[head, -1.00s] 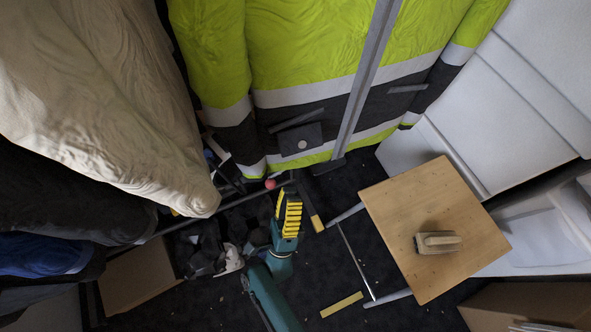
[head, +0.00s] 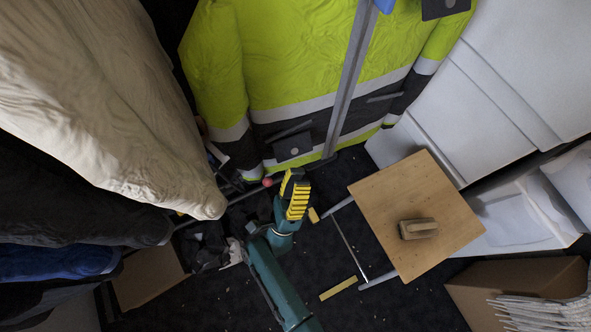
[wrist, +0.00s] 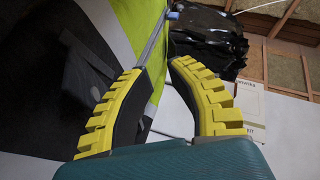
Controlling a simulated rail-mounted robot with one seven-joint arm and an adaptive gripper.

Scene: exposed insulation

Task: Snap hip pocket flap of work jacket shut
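The hi-vis yellow and dark work jacket (head: 300,60) hangs at the top of the head view. On its lower left dark panel is the hip pocket flap (head: 293,147), a dark square with a small pale round snap, below a slanted grey strip (head: 290,130). Whether the flap is fastened cannot be told. A dark flap-like patch on the jacket also shows in the wrist view (wrist: 88,75), left of the fingers. My gripper (head: 293,173) is below the flap in the head view, apart from it. Its yellow-ridged fingers (wrist: 158,68) are spread with an empty gap.
A wooden-topped stool (head: 385,195) holding a beige block (head: 418,229) stands to the right. Cream cloth (head: 110,110) and dark clothes hang at left. Cardboard boxes (head: 148,275) and wood offcuts lie on the dark floor. A small red ball-like thing (head: 267,182) is left of my gripper.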

